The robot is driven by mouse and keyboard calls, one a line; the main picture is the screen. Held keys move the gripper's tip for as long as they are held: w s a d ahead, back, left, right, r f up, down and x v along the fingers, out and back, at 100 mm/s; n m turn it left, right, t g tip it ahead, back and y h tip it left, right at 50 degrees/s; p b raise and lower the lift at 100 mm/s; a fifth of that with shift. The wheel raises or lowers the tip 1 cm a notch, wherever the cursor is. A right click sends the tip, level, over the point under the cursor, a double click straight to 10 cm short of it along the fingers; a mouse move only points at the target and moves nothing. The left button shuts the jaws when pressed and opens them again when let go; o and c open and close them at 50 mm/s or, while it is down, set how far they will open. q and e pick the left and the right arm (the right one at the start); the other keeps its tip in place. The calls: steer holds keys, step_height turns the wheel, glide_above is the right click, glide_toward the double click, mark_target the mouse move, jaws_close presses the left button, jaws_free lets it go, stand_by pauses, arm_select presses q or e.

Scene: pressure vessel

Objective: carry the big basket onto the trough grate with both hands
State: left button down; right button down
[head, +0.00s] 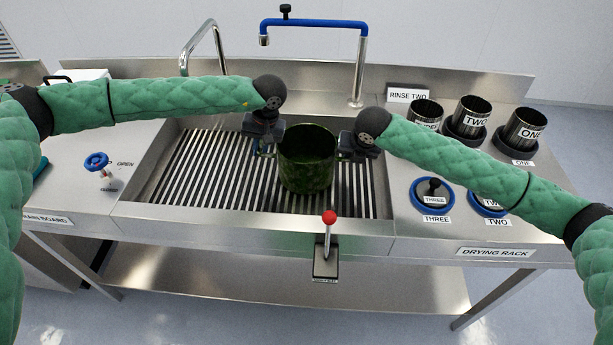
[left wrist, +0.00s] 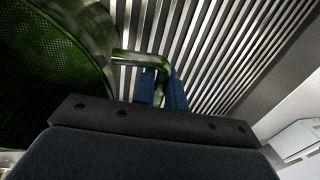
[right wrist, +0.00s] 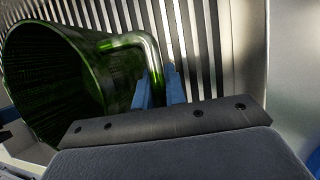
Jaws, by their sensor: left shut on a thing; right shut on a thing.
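The big basket (head: 307,160) is a dark green mesh pot with a handle on each side. It is upright over the trough grate (head: 215,165), right of the grate's middle; I cannot tell whether its bottom touches the bars. My left gripper (head: 266,148) is shut on the basket's left handle, with blue fingers around the green bar (left wrist: 132,58) in the left wrist view. My right gripper (head: 346,152) is shut on the right handle, which shows between blue fingers in the right wrist view (right wrist: 148,48). The basket's inside looks empty where visible.
A blue-topped faucet (head: 330,24) and a chrome spout stand behind the trough. A red-knobbed lever (head: 329,218) is at its front. Labelled cups (head: 474,112) and blue-ringed holders (head: 433,192) fill the right counter. A blue valve (head: 97,162) sits on the left board.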

arm_select(q)
steer(key=c, duration=1.5)
jaws_free()
arm_select(e)
steer(key=c, duration=1.5)
jaws_free()
steer(key=shift+f, duration=0.1)
arm_select(q)
steer(key=shift+o, duration=0.2)
arm_select(e)
steer(key=shift+o, duration=0.2)
arm_select(q)
steer(key=v, duration=1.2)
arm_select(e)
steer(key=v, duration=1.2)
arm_select(q)
steer(key=shift+f, duration=0.1)
arm_select(e)
steer(key=shift+s+f, duration=0.1)
steer(key=shift+f, duration=0.05)
